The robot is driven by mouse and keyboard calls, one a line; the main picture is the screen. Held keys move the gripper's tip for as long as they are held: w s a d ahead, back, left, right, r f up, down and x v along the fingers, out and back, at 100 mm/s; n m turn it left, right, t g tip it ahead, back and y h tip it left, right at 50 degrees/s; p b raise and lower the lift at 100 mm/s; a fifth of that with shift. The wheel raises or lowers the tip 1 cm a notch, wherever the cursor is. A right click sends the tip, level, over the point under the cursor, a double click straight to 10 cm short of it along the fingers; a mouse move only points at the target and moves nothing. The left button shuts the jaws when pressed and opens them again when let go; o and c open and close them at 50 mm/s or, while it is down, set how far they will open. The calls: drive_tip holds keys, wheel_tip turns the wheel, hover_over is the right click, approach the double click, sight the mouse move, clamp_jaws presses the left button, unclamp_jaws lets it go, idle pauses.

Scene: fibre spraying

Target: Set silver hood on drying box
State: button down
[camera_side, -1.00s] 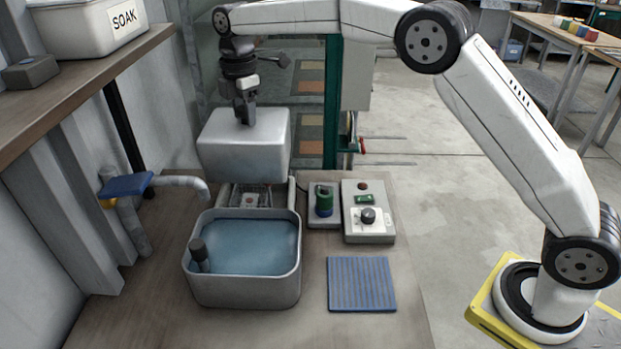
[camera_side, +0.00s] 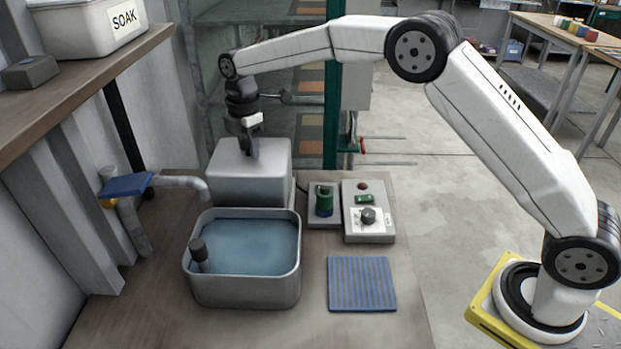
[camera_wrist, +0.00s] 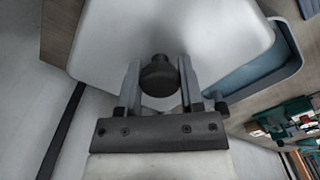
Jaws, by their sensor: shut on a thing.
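The silver hood (camera_side: 270,170) is a pale box-shaped cover, upright, just behind the water tub in the side view. My gripper (camera_side: 249,155) is above it, shut on the knob at its top. In the wrist view the dark round knob (camera_wrist: 159,76) sits between the two fingers of my gripper (camera_wrist: 159,84), with the hood's top (camera_wrist: 120,30) around it. The drying box is hidden under or behind the hood. I cannot tell whether the hood rests on it.
A grey tub of blue water (camera_side: 245,285) stands in front of the hood. Right of it are a control box (camera_side: 370,232), a small unit with a green cylinder (camera_side: 324,203) and a blue striped mat (camera_side: 361,284). A blue-topped pipe fixture (camera_side: 126,186) is at left.

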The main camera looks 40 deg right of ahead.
drive_tip(key=shift+f, duration=0.85)
idle(0.6)
drive_tip(key=shift+c, duration=0.7)
unclamp_jaws()
drive_tip(key=shift+r, duration=3.9)
